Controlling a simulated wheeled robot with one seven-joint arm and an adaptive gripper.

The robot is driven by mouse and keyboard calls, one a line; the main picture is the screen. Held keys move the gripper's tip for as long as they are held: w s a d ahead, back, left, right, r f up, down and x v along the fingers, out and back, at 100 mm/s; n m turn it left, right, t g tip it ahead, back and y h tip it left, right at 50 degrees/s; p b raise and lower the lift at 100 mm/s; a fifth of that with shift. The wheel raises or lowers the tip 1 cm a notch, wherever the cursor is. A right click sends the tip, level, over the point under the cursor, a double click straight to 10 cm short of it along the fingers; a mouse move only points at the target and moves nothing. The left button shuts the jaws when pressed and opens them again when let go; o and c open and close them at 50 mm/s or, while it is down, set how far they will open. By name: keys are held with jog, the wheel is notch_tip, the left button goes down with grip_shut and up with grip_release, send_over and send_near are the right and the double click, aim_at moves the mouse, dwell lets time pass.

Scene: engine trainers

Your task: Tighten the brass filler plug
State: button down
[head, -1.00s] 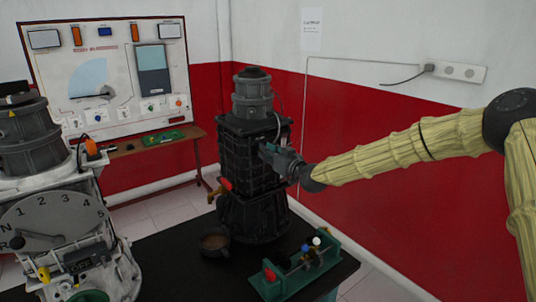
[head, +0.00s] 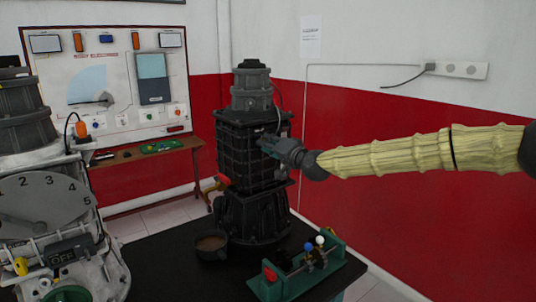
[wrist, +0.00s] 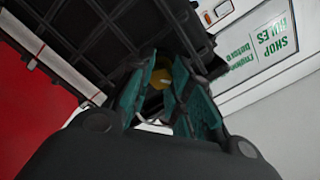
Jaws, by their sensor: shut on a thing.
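The brass filler plug (wrist: 163,78) shows as a small yellow-gold patch between the teal finger pads in the wrist view; the fingers hide most of it. My gripper (wrist: 172,72) is shut on it, close against the dark ribbed housing (wrist: 100,35). In the head view my gripper (head: 264,142) meets the upper right face of the tall black gearbox unit (head: 245,160), and the plug is hidden there. Whether the plug is fully seated cannot be told.
A brown-filled pan (head: 211,246) and a green stand with coloured knobs (head: 305,268) are on the black table (head: 165,265). A grey gear trainer (head: 45,215) stands at left.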

jog(key=shift+f+m+b, duration=0.2)
jog(key=shift+m+b, duration=2.75)
jog(key=shift+m, duration=0.65)
jog(key=c, duration=1.3)
grip_release()
jog(key=shift+d+r, duration=0.1)
jog(key=v, duration=1.2)
